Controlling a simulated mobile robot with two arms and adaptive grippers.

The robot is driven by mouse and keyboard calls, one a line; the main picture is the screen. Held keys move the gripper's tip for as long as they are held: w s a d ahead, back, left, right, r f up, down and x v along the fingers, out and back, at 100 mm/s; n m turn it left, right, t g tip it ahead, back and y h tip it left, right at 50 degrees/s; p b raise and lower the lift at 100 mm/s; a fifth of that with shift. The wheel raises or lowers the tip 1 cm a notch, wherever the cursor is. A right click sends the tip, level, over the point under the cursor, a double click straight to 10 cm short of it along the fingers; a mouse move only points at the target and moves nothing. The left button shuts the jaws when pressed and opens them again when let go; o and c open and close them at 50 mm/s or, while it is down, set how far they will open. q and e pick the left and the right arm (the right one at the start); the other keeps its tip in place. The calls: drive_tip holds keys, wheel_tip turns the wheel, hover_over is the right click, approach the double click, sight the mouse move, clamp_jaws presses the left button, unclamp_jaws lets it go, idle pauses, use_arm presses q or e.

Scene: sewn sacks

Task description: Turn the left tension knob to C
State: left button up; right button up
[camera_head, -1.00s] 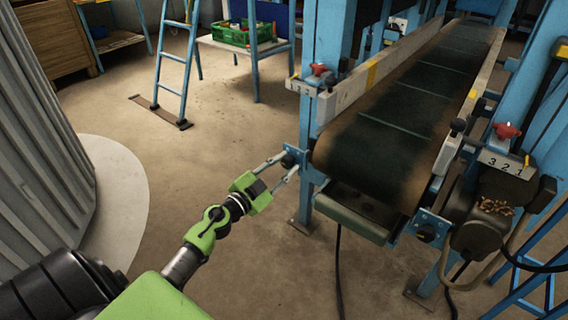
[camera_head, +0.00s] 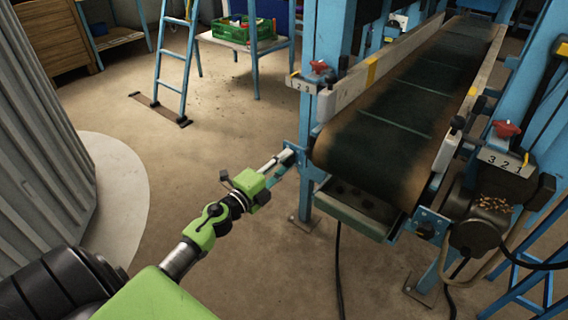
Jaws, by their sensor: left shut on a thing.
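The left tension knob (camera_head: 288,157) is a small black knob on a blue bracket at the near left corner of the conveyor. My left gripper (camera_head: 280,160) reaches it from the lower left, its fingers shut on the knob and hiding part of it. Any letter marks around this knob, C included, are too small or hidden to read. A similar black knob (camera_head: 426,231) is on the right side of the conveyor's near end. My right gripper is not in view.
The dark conveyor belt (camera_head: 400,120) runs away to the upper right, with a tray (camera_head: 350,212) under its near end. Red knobs (camera_head: 318,66) (camera_head: 506,130) sit above numbered plates. A blue ladder (camera_head: 172,70) stands behind. Open floor lies left of the conveyor.

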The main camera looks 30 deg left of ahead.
use_arm(q)
drive_tip(key=m, duration=0.3)
drive_tip(key=shift+f, duration=0.1)
drive_tip(key=m+b, duration=0.1)
drive_tip(key=m, duration=0.2)
drive_tip(key=shift+m, duration=0.3)
drive_tip(key=m, duration=0.2)
drive_tip(key=shift+m, duration=0.3)
drive_tip(key=m+b, duration=0.1)
drive_tip(key=m, duration=0.2)
drive_tip(key=shift+m, duration=0.7)
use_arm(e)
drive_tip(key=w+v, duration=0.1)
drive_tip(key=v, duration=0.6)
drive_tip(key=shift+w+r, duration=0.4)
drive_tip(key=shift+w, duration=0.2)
use_arm(q)
drive_tip(key=shift+m, duration=0.3)
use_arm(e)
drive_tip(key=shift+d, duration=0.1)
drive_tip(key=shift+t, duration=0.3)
use_arm(q)
drive_tip(key=o, duration=1.1)
